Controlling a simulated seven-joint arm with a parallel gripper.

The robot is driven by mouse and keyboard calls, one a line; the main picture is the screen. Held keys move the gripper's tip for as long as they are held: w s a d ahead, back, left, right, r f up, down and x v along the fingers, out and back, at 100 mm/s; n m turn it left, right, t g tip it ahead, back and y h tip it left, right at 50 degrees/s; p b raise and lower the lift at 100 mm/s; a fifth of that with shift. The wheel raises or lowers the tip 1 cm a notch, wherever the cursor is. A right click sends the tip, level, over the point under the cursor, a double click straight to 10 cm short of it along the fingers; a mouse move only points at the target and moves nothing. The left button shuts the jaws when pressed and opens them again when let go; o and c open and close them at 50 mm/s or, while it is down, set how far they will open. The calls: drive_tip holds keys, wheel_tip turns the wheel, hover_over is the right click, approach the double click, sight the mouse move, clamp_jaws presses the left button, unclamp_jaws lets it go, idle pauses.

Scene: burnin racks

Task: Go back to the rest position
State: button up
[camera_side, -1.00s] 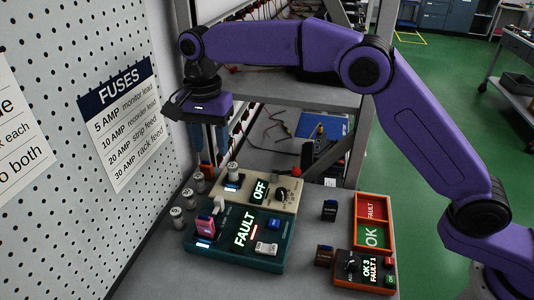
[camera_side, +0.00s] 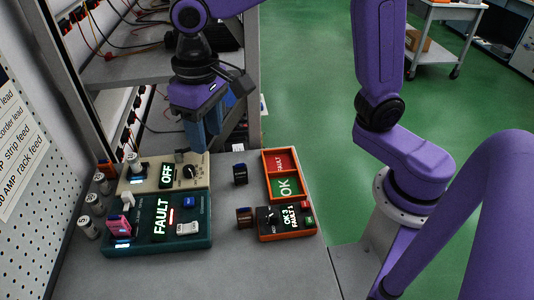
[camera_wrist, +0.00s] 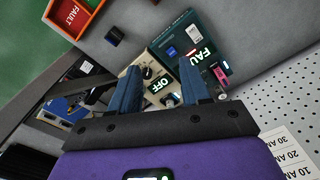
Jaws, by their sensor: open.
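My gripper (camera_side: 207,135) is in the air above the back right of the beige unit (camera_side: 138,182), which reads OFF. Its two blue fingers are apart with nothing between them, and in the wrist view the open gripper (camera_wrist: 162,88) shows the beige unit beyond the fingers. The teal unit (camera_side: 140,237) reads FAULT and lies in front of the beige one. A pink plug-like piece (camera_side: 119,225) stands at its left. A small dark block (camera_side: 240,174) stands on the bench to the right of the beige unit.
An orange tray (camera_side: 267,185) with FAULT and OK compartments and a dark meter (camera_side: 286,222) are at the right. A metal shelf frame (camera_side: 253,95) rises behind. The front bench is clear.

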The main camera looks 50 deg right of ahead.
drive_tip(key=s+d+f+n, duration=0.2)
drive_tip(key=s+d+n, duration=0.3)
drive_tip(key=s+d, duration=0.3)
drive_tip(key=s+d+f+n, duration=0.3)
drive_tip(key=s+d+n, duration=0.1)
drive_tip(key=s+d, duration=0.5)
drive_tip(key=shift+s+d+f+n, duration=0.25)
drive_tip(key=shift+s+n, duration=0.15)
drive_tip(key=shift+s, duration=0.15)
